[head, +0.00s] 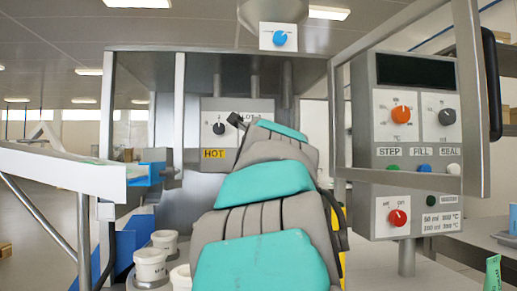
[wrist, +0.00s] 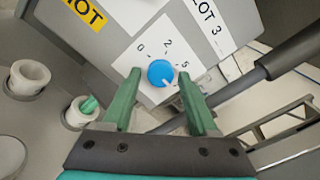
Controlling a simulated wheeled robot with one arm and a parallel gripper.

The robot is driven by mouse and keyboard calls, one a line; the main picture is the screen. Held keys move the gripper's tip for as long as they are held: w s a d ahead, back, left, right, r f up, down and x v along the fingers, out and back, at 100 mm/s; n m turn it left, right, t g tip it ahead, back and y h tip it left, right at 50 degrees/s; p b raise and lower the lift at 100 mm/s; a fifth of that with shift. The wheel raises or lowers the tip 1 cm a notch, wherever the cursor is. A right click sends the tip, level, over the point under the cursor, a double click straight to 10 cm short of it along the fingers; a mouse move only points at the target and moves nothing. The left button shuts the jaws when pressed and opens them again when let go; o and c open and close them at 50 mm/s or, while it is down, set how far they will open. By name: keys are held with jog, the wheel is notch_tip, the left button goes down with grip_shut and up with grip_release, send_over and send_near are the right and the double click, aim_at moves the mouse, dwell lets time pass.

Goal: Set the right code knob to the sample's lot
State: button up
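In the wrist view a round blue knob (wrist: 161,73) sits on a white dial plate (wrist: 150,50) with the digits 0, 2 and 5 readable. A pale mark shows at the knob's lower right. A "LOT 3" label (wrist: 207,20) is beside the dial, partly cut off. My gripper (wrist: 159,75) is open, its green fingers on either side of the knob with visible gaps; contact cannot be told. In the head view my arm hides this knob; a black knob (head: 218,129) shows left of it on the same panel (head: 237,105).
A yellow HOT label (head: 214,154) is below the black knob. A control box (head: 405,190) with orange, grey and red knobs stands right, behind a framed guard (head: 474,90). White cups (head: 150,265) stand lower left; one in the wrist view (wrist: 81,115) holds something green.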

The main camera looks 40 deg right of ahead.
jog(key=shift+o, duration=0.7)
jog(key=v, duration=0.7)
jog(key=shift+s+a, duration=0.25)
jog(key=shift+s, duration=0.1)
